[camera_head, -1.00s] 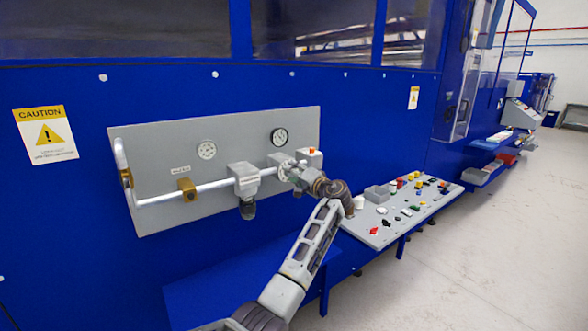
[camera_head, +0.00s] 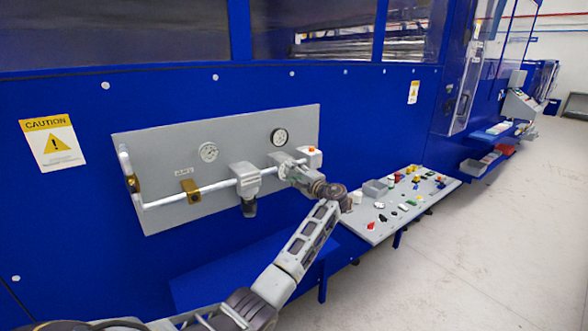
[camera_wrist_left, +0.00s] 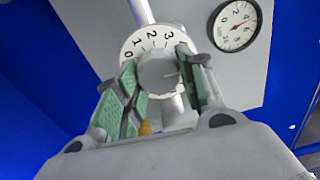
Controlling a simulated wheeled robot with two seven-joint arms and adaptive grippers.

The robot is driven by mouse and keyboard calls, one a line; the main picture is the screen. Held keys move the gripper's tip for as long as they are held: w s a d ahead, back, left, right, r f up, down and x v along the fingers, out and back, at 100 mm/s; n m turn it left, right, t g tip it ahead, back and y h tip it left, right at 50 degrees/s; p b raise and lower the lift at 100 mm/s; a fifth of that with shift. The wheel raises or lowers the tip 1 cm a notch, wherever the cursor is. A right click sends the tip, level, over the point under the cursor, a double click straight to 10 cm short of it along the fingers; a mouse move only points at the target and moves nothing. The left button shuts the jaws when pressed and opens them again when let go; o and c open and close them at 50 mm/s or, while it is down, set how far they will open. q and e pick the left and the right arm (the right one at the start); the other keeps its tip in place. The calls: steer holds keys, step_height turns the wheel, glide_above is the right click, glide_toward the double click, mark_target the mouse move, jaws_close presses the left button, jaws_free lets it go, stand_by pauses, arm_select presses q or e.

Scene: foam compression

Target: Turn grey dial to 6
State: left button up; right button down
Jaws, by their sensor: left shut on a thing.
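The grey dial (camera_wrist_left: 158,74) is a round knob on a white numbered ring (camera_wrist_left: 136,42) in the left wrist view. The digits 0, 1, 2 and 3 show along the ring's upper part; the rest is hidden by my fingers. A short dark mark on the knob's face lies on its right side. My left gripper (camera_wrist_left: 156,88) is shut on the grey dial, one green-padded finger on each side. In the head view my left gripper (camera_head: 289,172) is at the pipe on the grey wall panel (camera_head: 215,140) and hides the dial. My right gripper is not in view.
A pressure gauge (camera_wrist_left: 237,26) sits right of the dial. A valve block (camera_head: 246,178) is left of my gripper on the pipe. A control desk (camera_head: 385,227) with several buttons is to the lower right. Open floor (camera_head: 490,240) lies beyond it.

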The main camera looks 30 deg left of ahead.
arm_select(q)
steer(key=m+p, duration=0.3)
steer(key=shift+r+m+p, duration=0.15)
steer(key=shift+m+p, duration=0.45)
steer(key=shift+p, duration=0.05)
steer(key=shift+m, duration=0.4)
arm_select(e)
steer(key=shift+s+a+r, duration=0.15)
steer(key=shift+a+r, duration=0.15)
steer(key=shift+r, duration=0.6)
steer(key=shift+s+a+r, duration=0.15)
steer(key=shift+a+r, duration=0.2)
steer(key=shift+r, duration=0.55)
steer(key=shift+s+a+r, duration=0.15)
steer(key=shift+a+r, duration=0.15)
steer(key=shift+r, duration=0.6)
arm_select(q)
steer(key=shift+f, duration=0.2)
steer(key=o, duration=1)
steer(key=shift+d, duration=0.1)
steer(key=shift+c, duration=0.2)
steer(key=shift+o, duration=0.2)
steer(key=shift+f, duration=0.1)
steer(key=v, duration=1.2)
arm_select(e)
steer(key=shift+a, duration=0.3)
